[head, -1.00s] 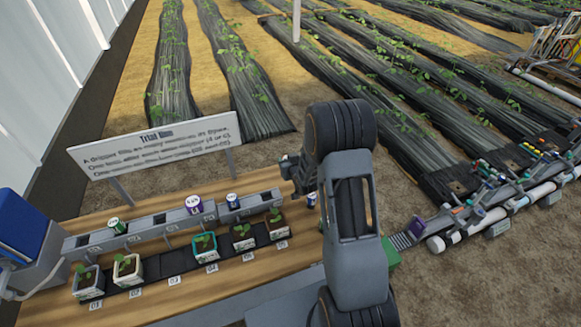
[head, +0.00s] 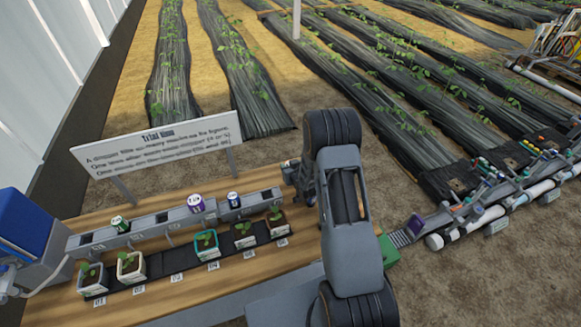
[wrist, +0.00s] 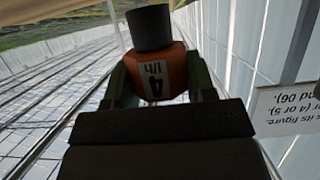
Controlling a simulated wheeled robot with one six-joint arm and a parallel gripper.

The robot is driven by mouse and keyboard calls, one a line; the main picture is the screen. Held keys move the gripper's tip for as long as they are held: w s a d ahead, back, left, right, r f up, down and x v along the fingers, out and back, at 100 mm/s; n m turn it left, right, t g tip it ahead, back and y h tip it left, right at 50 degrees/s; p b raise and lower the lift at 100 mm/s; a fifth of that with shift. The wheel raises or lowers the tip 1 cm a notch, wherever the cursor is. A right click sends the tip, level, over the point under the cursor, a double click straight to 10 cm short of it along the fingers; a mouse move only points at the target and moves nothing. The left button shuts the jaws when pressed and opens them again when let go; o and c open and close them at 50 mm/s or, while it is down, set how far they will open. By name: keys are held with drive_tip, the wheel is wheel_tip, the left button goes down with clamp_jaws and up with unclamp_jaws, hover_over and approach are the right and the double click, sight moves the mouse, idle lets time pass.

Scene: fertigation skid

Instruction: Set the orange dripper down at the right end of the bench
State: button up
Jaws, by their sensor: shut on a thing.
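The orange dripper (wrist: 157,75) shows in the wrist view, with a black cap and an upside-down label reading "4 l/h". My gripper (wrist: 155,95) is shut on it, with a finger on each side. In the head view my gripper (head: 298,178) is over the right part of the wooden bench (head: 240,270), partly behind my arm. The dripper cannot be made out clearly there. The right end of the bench is largely hidden by my arm.
A grey rail (head: 160,222) on the bench holds a green dripper (head: 120,223), a purple one (head: 196,203) and a blue one (head: 233,199). Several potted seedlings (head: 131,266) stand on a black strip before it. A sign (head: 157,143) stands behind. Pipework (head: 500,212) lies right.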

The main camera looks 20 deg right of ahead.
drive_tip(key=shift+f+b, duration=0.45)
drive_tip(key=shift+b, duration=0.05)
drive_tip(key=shift+s+f+b, duration=0.15)
drive_tip(key=shift+s+b, duration=0.05)
drive_tip(key=shift+b, duration=0.1)
drive_tip(key=o, duration=0.9)
drive_tip(key=shift+s+f, duration=0.1)
drive_tip(key=shift+f, duration=0.05)
drive_tip(key=shift+r+p, duration=0.8)
drive_tip(key=shift+p, duration=0.4)
drive_tip(key=s+a+r+g, duration=0.2)
drive_tip(key=s+r+g, duration=0.1)
drive_tip(key=s+r, duration=0.5)
drive_tip(key=s+a+r+g+b, duration=0.1)
drive_tip(key=s+a+r+g, duration=0.2)
drive_tip(key=s+r, duration=0.4)
drive_tip(key=s+a+r+g+b, duration=0.1)
drive_tip(key=s+a+r+g, duration=0.2)
drive_tip(key=s+r, duration=0.5)
drive_tip(key=shift+s+a+r, duration=0.1)
drive_tip(key=shift+s+r, duration=0.05)
drive_tip(key=shift+s, duration=1.3)
drive_tip(key=shift+s+a+r, duration=0.1)
drive_tip(key=shift+s+r, duration=0.05)
drive_tip(key=shift+s, duration=1.3)
